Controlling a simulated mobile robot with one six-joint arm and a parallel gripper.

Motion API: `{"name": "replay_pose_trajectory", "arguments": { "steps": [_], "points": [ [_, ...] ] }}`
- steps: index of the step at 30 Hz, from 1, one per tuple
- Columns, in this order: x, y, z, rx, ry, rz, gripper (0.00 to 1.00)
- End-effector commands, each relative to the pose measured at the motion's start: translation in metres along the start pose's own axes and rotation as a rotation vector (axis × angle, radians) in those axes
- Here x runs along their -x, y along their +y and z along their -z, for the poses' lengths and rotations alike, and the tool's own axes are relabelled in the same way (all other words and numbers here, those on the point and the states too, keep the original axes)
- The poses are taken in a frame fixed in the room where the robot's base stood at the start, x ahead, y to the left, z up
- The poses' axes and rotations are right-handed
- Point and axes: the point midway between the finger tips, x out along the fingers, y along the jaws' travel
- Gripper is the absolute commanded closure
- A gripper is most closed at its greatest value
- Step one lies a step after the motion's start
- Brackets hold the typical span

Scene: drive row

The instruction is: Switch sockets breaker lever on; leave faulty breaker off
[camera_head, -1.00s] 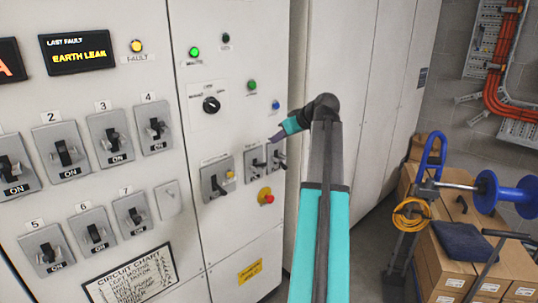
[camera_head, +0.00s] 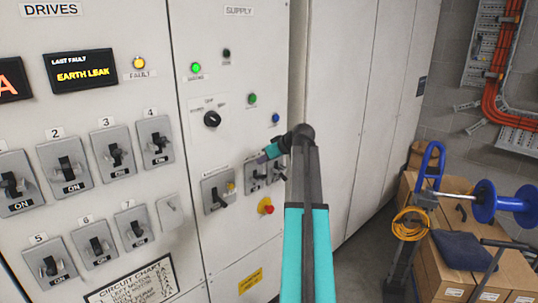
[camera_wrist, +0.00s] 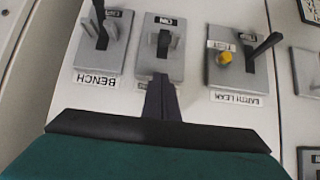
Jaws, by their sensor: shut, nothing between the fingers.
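My gripper (camera_head: 268,153) is shut and empty, in front of the supply panel's lower switches. In the wrist view, its closed fingers (camera_wrist: 160,92) reach the label edge of the middle switch (camera_wrist: 164,62); contact cannot be told. They cover most of that switch's label, so I cannot read whether it says sockets. The picture is upside down there. The middle switch shows "ON" at its far end. Left of it is the BENCH switch (camera_wrist: 101,45); right is the EARTH LEAK switch (camera_wrist: 238,65), with a yellow TEST button (camera_wrist: 224,57) and tilted black lever. No switch is visibly marked faulty.
Numbered breakers (camera_head: 64,167) fill the DRIVES panel at left. A display (camera_head: 79,69) reads "LAST FAULT EARTH LEAK" beside a yellow fault lamp (camera_head: 139,62). A red-yellow button (camera_head: 265,206) sits below the switches. Cardboard boxes (camera_head: 450,262) and a cable reel (camera_head: 485,202) stand at right.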

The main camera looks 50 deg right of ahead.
Motion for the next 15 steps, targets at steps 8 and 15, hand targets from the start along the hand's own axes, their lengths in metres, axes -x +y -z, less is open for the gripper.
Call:
{"name": "replay_pose_trajectory", "arguments": {
  "steps": [8,15],
  "points": [
    [-0.004,-0.001,-0.028,-0.002,0.000,0.000,1.00],
    [-0.008,0.000,-0.038,-0.001,0.000,-0.001,1.00]
  ]
}}
